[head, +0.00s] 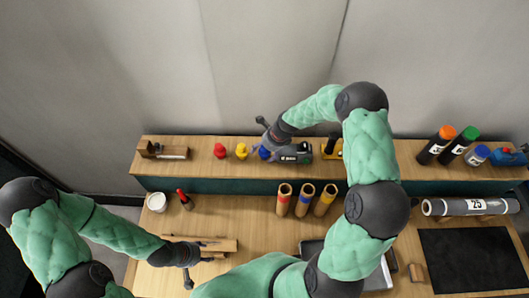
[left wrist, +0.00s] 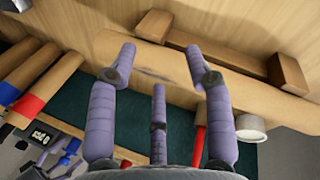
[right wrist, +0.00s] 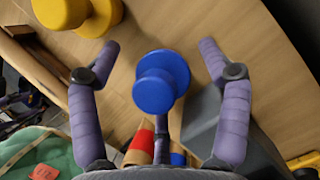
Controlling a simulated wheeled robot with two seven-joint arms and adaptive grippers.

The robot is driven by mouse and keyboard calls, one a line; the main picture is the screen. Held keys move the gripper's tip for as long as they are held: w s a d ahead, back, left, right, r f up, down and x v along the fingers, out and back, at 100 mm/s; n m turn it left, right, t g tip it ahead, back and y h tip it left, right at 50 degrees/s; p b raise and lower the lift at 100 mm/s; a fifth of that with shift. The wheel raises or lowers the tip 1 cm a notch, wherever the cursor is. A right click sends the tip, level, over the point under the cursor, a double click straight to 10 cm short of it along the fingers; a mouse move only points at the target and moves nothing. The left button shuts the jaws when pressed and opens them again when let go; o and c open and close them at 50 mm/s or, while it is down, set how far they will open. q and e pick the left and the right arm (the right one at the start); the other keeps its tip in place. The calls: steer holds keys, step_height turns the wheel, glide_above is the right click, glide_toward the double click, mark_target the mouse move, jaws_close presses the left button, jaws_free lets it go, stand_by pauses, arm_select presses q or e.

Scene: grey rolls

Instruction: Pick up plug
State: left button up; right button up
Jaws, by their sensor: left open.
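A blue plug (head: 264,153) stands on the upper wooden shelf, beside a yellow plug (head: 241,151) and a red plug (head: 220,151). In the right wrist view the blue plug (right wrist: 158,82) lies between the spread fingers of my right gripper (right wrist: 160,55), with gaps on both sides. The yellow plug (right wrist: 75,10) is at the upper left there. In the head view my right gripper (head: 266,138) is at the blue plug and partly covers it. My left gripper (left wrist: 160,60) is open and empty, over a wooden piece (left wrist: 150,65) on the lower table.
Three rolls with coloured ends (head: 303,200) lie mid-table. A wooden holder (head: 162,151) sits at the shelf's left end. A white cup (head: 157,202) and red-handled tool (head: 184,200) are at the table's left. A dark mat (head: 470,260) lies at right.

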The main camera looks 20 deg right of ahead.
steer(key=c, duration=1.1)
